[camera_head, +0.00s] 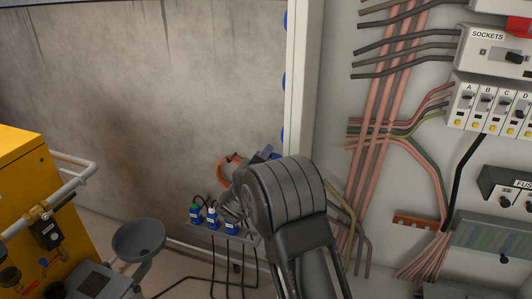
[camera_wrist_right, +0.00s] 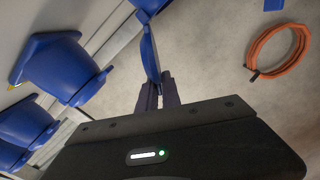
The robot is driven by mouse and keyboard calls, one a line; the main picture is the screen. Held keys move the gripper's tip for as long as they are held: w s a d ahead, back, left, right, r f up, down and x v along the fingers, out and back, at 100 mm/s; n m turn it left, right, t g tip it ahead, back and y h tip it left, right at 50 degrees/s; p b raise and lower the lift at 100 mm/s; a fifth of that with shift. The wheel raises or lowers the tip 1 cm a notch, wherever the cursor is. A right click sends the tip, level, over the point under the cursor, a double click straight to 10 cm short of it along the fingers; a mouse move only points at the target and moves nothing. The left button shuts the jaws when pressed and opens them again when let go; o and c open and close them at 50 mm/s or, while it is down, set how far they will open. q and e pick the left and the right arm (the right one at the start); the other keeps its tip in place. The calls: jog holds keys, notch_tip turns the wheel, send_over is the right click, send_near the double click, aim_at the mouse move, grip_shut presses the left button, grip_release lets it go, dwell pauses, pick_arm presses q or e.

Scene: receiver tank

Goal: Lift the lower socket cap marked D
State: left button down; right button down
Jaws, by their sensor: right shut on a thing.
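My right gripper (camera_wrist_right: 160,88) is shut on a thin blue cap (camera_wrist_right: 149,55), seen nearly edge-on in the right wrist view. The cap rises from between the fingertips, next to a blue piece at the top edge. In the head view my right gripper (camera_head: 268,153) is small and mostly hidden behind my dark arm, beside the cabinet's left side. Blue sockets (camera_wrist_right: 60,68) line the cabinet wall at left in the wrist view. In the head view only slivers of blue sockets (camera_head: 284,81) show past the cabinet edge. No letter D is readable on them. My left gripper is not in view.
An open electrical cabinet (camera_head: 330,90) with breakers and cables fills the right. Below my gripper, a low rack holds blue plugs (camera_head: 212,220). A yellow machine (camera_head: 30,170) with a pipe rail stands at left.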

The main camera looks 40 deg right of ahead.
jog(key=shift+w+a+f+n+p, duration=0.15)
jog(key=shift+n+p, duration=0.25)
jog(key=shift+p, duration=0.35)
jog(key=shift+w+a+f+n+p, duration=0.1)
jog(key=shift+f+n+p, duration=1.1)
jog(key=shift+n+p, duration=0.45)
jog(key=shift+w+a+f+n+p, duration=0.1)
jog(key=shift+f+n+p, duration=1.2)
jog(key=shift+n, duration=0.55)
jog(key=shift+r, duration=0.15)
